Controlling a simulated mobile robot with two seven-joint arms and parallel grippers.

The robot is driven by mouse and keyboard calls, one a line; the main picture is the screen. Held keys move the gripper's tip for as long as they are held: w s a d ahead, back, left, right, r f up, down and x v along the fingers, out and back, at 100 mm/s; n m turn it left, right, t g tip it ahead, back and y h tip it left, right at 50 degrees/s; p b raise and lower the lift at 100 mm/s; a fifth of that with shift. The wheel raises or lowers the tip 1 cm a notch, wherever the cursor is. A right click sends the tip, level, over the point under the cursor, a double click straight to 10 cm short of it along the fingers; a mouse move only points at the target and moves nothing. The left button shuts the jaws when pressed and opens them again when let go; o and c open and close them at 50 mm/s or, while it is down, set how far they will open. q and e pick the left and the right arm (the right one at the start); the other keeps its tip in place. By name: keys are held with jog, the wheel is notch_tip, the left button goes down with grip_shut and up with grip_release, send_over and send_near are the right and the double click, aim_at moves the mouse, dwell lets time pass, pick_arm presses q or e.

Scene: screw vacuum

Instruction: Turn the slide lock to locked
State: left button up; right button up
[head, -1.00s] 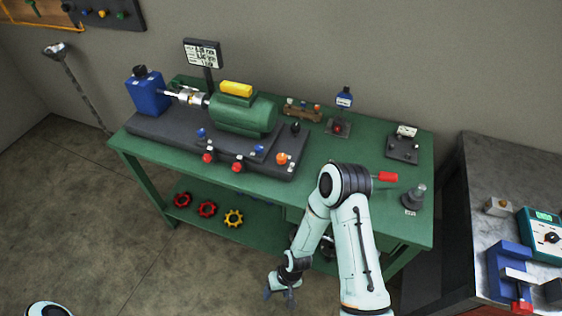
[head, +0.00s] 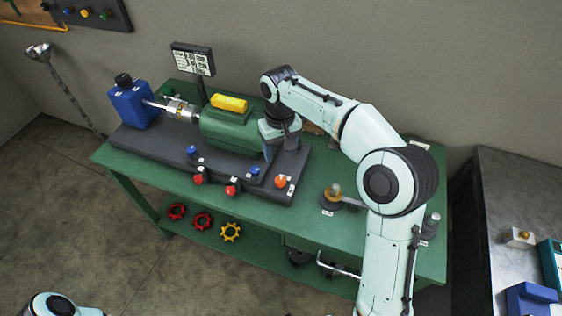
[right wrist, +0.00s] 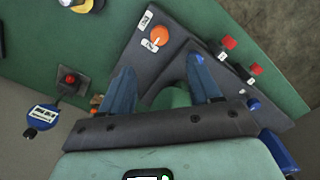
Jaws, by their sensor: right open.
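A green motor (head: 226,132) sits on a dark base (head: 160,150) on the green bench. An orange knob (head: 281,181) with a small white label stands at the base's front right; it also shows in the right wrist view (right wrist: 159,36). Which control is the slide lock I cannot tell, as the labels are unreadable. My right gripper (head: 274,152) hangs over the base's right end, just behind the orange knob. In the right wrist view its blue fingers (right wrist: 161,68) are spread and empty, with the orange knob beyond their tips. My left gripper is out of view.
Red knobs (head: 231,190) line the base's front edge, and blue knobs (head: 191,150) stand on the base. A blue tank (head: 133,106) is at the left end. A sign (head: 193,58) rises behind. A small amber-topped device (head: 333,195) stands right of the base.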

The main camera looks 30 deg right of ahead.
aim_at(280, 180)
notch_tip(280, 180, down, 13)
jog(key=shift+f+b, duration=0.15)
jog(key=shift+b, duration=0.7)
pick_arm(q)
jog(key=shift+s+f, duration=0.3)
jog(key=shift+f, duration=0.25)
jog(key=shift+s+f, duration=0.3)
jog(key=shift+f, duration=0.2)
pick_arm(e)
jog(key=c, duration=1.1)
